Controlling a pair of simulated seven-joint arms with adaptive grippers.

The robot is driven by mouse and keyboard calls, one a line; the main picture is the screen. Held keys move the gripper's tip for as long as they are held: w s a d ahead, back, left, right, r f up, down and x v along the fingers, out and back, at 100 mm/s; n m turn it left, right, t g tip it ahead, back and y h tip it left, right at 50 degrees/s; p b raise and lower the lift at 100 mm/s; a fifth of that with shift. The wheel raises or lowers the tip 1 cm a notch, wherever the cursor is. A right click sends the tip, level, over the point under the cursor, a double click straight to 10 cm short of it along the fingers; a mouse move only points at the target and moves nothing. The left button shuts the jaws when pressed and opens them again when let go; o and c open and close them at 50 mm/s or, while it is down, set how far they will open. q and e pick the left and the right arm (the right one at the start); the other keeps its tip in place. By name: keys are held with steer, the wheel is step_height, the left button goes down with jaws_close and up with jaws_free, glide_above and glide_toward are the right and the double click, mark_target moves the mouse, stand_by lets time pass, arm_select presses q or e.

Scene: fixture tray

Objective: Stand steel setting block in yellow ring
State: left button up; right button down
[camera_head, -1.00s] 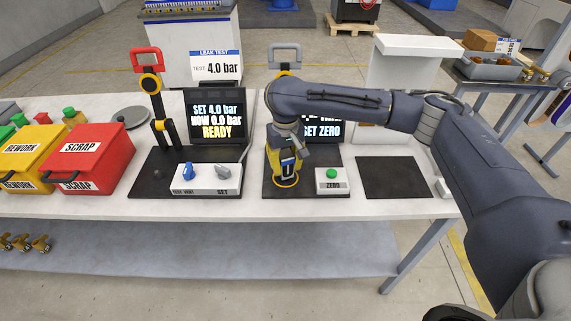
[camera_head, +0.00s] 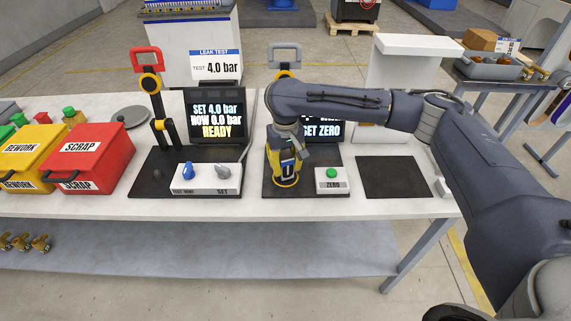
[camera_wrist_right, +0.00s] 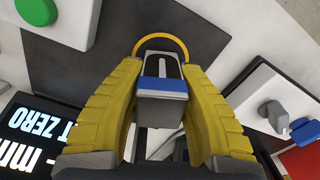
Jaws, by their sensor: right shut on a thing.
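My right gripper (camera_head: 285,176) points down at the black mat of the middle station. In the right wrist view its two yellow fingers are shut on the steel setting block (camera_wrist_right: 160,108), a grey block with a blue band and a dark slot. The yellow ring (camera_wrist_right: 162,39) curves around the far end of the block, with black mat showing between them. The ring also shows at the gripper's tips in the head view (camera_head: 285,184). Whether the block's foot touches the mat is hidden. My left gripper is out of view.
A white box with a green ZERO button (camera_head: 331,176) stands just right of the gripper. A screen reading SET ZERO (camera_head: 324,130) is behind my arm. A control box with knobs (camera_head: 206,178) is to the left. The black mat at right (camera_head: 397,177) is bare.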

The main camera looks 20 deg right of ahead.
mark_target(285, 155)
steer(key=shift+f, duration=0.4)
stand_by(0.5)
steer(key=shift+c, duration=1.5)
jaws_free()
steer(key=shift+r, duration=0.1)
steer(key=shift+r, duration=3.4)
